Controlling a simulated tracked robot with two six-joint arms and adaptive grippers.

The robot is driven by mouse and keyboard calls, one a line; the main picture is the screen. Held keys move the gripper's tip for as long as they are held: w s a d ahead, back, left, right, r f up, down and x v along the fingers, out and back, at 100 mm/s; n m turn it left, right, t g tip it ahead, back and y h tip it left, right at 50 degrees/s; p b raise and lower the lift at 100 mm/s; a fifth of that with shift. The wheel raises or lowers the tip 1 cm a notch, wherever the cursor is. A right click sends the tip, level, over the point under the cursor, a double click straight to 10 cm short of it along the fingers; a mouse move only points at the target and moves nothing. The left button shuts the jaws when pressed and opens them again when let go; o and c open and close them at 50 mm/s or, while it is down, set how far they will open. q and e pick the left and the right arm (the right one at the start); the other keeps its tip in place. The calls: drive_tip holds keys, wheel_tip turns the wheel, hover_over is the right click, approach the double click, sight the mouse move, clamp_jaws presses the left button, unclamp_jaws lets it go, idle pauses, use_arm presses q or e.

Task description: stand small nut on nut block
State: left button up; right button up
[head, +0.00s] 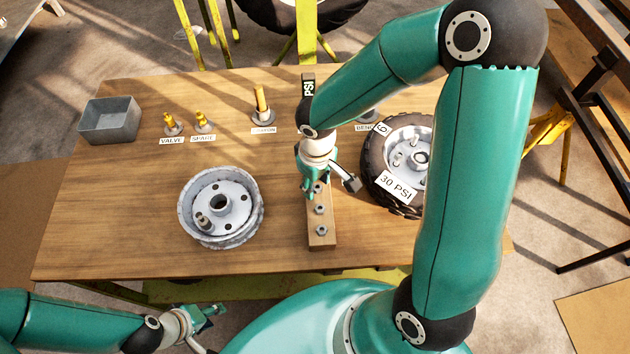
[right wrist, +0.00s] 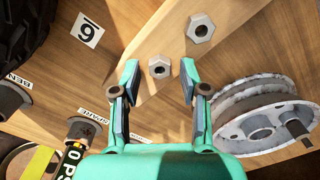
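The nut block (head: 322,242) is a narrow wooden bar on the table, with hex nuts along its top. In the head view one nut (head: 320,208) sits mid-block and another (head: 321,230) nearer the front end. My right gripper (head: 313,188) is low over the block's back part and hides some of it. In the right wrist view its fingers (right wrist: 159,72) are apart, with a smaller-looking nut (right wrist: 160,66) seen between the tips and a larger-looking nut (right wrist: 200,28) beyond. I see nothing gripped. My left gripper (head: 215,311) is in front of the table, away from the block; its opening is unclear.
A metal wheel rim (head: 220,205) lies left of the block, and a tyre marked 30 PSI (head: 398,170) lies right. A grey bin (head: 109,121) and yellow-handled tools on labelled stands (head: 262,108) line the back. Bare table lies left of the rim.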

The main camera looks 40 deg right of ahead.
sight(316, 186)
wheel_tip(316, 186, up, 12)
drive_tip(key=shift+r+p, duration=0.15)
drive_tip(key=shift+p, duration=0.25)
idle(0.4)
idle(0.4)
